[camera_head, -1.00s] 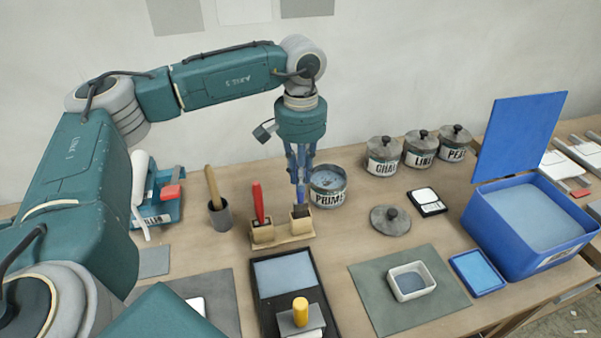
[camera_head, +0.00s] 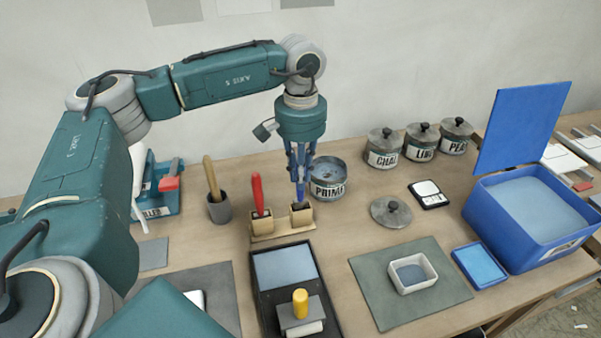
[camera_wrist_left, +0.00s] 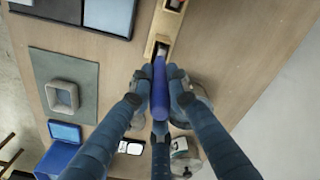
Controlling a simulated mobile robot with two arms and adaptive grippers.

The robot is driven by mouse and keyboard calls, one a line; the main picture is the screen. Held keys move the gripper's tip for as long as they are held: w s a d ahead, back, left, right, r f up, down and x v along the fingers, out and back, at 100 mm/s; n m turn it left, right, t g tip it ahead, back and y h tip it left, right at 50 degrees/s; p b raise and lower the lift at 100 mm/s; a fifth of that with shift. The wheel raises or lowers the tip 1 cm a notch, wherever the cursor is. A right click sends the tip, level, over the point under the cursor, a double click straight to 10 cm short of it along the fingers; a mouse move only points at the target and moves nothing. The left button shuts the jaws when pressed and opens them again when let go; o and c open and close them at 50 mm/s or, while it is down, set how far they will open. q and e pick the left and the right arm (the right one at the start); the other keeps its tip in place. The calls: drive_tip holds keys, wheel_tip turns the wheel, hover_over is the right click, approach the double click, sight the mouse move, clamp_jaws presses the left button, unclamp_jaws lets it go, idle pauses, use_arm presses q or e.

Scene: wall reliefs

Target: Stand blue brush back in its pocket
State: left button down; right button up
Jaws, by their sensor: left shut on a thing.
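My left gripper (camera_head: 300,190) points down and is shut on the blue brush. In the left wrist view the blue brush's handle (camera_wrist_left: 159,92) lies between the fingers. The wooden holder (camera_head: 268,234) has two block pockets. The red brush (camera_head: 257,192) stands in its left pocket. The blue brush is upright over the right pocket (camera_head: 302,217), its lower end at or inside the opening. The fingers hide much of the brush, and how deep it sits cannot be seen. My right gripper is not in view.
A PUMICE tin (camera_head: 329,180) stands close behind the right pocket. A grey cup (camera_head: 219,208) with a wooden-handled tool is to the left. A black tray (camera_head: 258,300) lies in front. A loose lid (camera_head: 391,213) and a blue bin (camera_head: 525,220) are right.

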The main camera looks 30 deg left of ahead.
use_arm(q)
drive_tip(key=shift+f+b, duration=0.75)
drive_tip(key=shift+f, duration=0.4)
drive_tip(key=c, duration=1.1)
unclamp_jaws()
drive_tip(key=shift+r, duration=0.1)
drive_tip(key=shift+r+p, duration=2.7)
drive_tip(key=shift+r, duration=1.25)
